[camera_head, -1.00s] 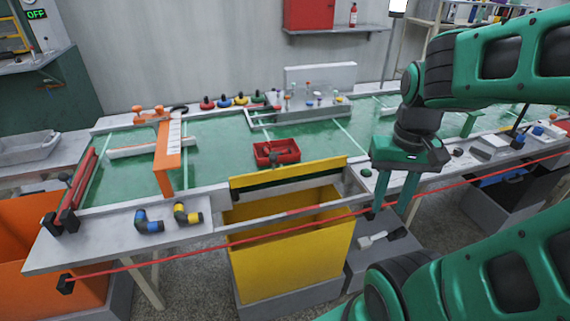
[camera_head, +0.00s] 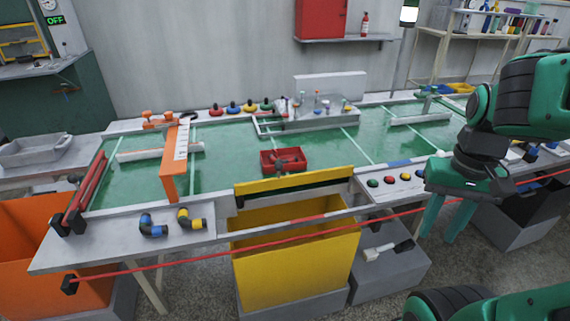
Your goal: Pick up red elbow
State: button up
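I cannot make out a red elbow for certain. A blue-and-black elbow (camera_head: 152,226) and a yellow-and-black elbow (camera_head: 190,219) lie on the grey front ledge at the left. A small red tray (camera_head: 267,166) sits on the green table top near the middle, with a small dark and reddish piece in it, too small to identify. My gripper (camera_head: 441,236) hangs at the right, in front of the table's front edge. Its two green fingers point down, spread apart, with nothing between them.
An open yellow bin (camera_head: 295,271) stands below the front edge. A red line (camera_head: 205,255) runs across the front. An orange arch (camera_head: 170,168) stands on the table at left. Coloured buttons (camera_head: 388,180) sit on the right ledge. Green surface around the red tray is clear.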

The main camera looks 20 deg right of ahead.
aim_at(294, 159)
jog(key=i, duration=1)
